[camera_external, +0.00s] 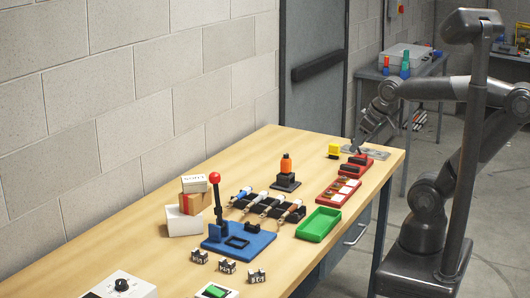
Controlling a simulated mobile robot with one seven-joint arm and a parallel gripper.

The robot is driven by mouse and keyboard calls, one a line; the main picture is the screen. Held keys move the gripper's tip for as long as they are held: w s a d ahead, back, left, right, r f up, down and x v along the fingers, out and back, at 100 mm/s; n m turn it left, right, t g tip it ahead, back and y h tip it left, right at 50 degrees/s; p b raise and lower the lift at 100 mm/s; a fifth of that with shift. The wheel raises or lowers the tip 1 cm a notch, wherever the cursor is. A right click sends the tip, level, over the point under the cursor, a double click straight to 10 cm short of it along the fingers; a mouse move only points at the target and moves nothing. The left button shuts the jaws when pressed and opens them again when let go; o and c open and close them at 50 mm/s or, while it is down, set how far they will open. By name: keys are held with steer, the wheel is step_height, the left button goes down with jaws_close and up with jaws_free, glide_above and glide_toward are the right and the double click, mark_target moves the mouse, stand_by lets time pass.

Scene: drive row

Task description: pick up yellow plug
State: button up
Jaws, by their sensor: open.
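The yellow plug (334,149) is a small yellow block standing on the wooden table near its far end. A thin dark edge shows at its base. My gripper (359,147) is to the right of the plug, low over a grey plate near the table's far right corner. It is open, and it is apart from the plug. The fingertips are small and dark here, so what lies between them is hard to see.
Red trays (338,192) and a green tray (319,224) line the right edge. A black stand with an orange top (286,172) is left of them. A blue base with a red-knobbed lever (238,240), boxes (184,220) and cables stand nearer. The wall borders the left side.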

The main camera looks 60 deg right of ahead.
steer(key=w+d+r+g+h, duration=0.25)
steer(key=w+d, duration=0.55)
steer(key=w, duration=0.5)
steer(key=g+y, duration=0.3)
glide_above(334, 153)
steer(key=d, duration=0.1)
steer(key=shift+h, duration=0.25)
steer(key=f, duration=1.6)
steer(key=shift+w+d, duration=0.1)
steer(key=shift+w, duration=0.1)
step_height(334, 153, down, 5)
steer(key=shift+r, duration=0.15)
steer(key=shift+f, duration=2.9)
steer(key=shift+c, duration=0.6)
